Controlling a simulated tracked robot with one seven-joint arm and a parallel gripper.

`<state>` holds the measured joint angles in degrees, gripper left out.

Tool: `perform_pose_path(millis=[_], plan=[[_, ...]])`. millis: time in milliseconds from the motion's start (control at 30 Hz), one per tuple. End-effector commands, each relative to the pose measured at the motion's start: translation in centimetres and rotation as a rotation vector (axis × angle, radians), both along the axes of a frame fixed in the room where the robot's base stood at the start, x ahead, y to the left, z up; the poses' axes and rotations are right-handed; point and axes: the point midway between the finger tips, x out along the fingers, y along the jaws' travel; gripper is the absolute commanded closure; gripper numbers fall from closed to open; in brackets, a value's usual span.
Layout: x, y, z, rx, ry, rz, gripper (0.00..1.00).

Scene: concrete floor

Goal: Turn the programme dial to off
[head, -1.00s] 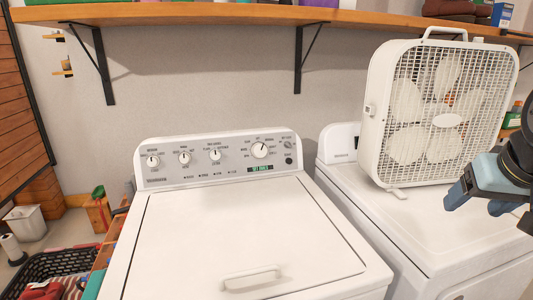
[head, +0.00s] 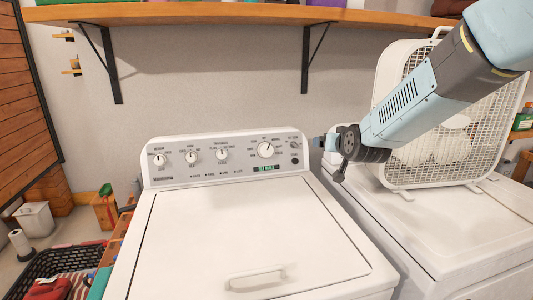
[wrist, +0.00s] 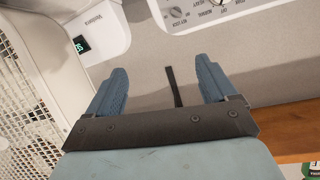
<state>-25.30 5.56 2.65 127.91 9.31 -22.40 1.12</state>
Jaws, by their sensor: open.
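The programme dial (head: 265,149) is the large white knob at the right of the washer's control panel (head: 225,160), with printed labels around it. Its pointer tilts to the upper right; I cannot read the exact setting. My gripper (head: 318,142) is just right of the panel, apart from the dial. In the wrist view, my gripper (wrist: 160,80) is open with nothing between its two blue fingers. The washer's panel (wrist: 205,16) shows at the top there, with the dial mostly cut off by the frame's top edge.
The washer's closed lid (head: 250,235) lies below the panel. A box fan (head: 450,150) stands on the white machine (head: 440,225) at the right, behind my arm. A wooden shelf (head: 200,13) runs above. The space in front of the panel is clear.

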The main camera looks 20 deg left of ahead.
Motion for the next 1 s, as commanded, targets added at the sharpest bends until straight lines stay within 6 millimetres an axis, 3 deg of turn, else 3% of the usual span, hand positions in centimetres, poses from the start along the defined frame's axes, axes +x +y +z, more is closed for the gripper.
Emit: perform_pose_path(millis=[33,200,500,800,1000], plan=[[0.7,1.9,-1.2,0.013,-0.017,0.011,0.15],[2.4,7.4,-4.0,0.073,-0.106,0.032,0.15],[2.8,15.5,-9.5,0.168,-0.247,0.050,0.15],[2.3,18.3,-11.7,0.208,-0.311,0.051,0.15],[3.9,19.2,-11.7,0.209,-0.314,0.051,0.15]])
